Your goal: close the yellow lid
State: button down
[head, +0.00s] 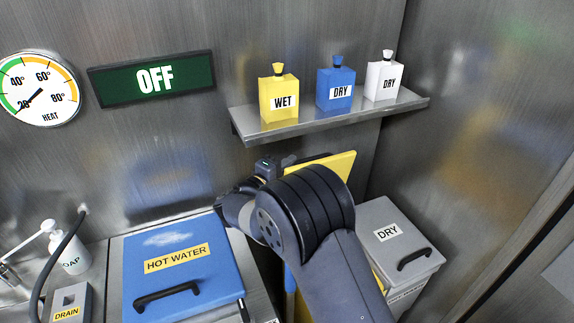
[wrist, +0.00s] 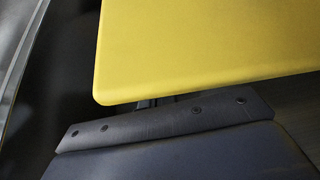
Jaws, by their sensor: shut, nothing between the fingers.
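The yellow lid (head: 338,165) stands raised and tilted behind my arm in the head view, with only its upper part showing. In the wrist view the yellow lid (wrist: 210,50) fills the upper right, with a rounded lower-left corner. My gripper (wrist: 180,150) shows as a dark shape along the bottom of the wrist view, shut and empty, close to the lid's edge. I cannot tell whether they touch. In the head view my arm hides most of the yellow bin under the lid, and the fingertips cannot be made out.
A blue hot water lid (head: 185,262) lies shut at the left. A grey dry bin (head: 395,235) with its lid shut stands at the right. A shelf (head: 330,117) above holds yellow (head: 279,97), blue (head: 336,87) and white (head: 383,81) bottles. A soap bottle (head: 70,255) stands far left.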

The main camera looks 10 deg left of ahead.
jog(key=s+d+f+m+t+h+b, duration=0.2)
jog(key=s+d+m+b, duration=0.3)
jog(key=b, duration=1.3)
jog(key=s+d, duration=0.1)
jog(key=s, duration=0.2)
jog(key=shift+m, duration=0.3)
jog(key=shift+r, duration=0.15)
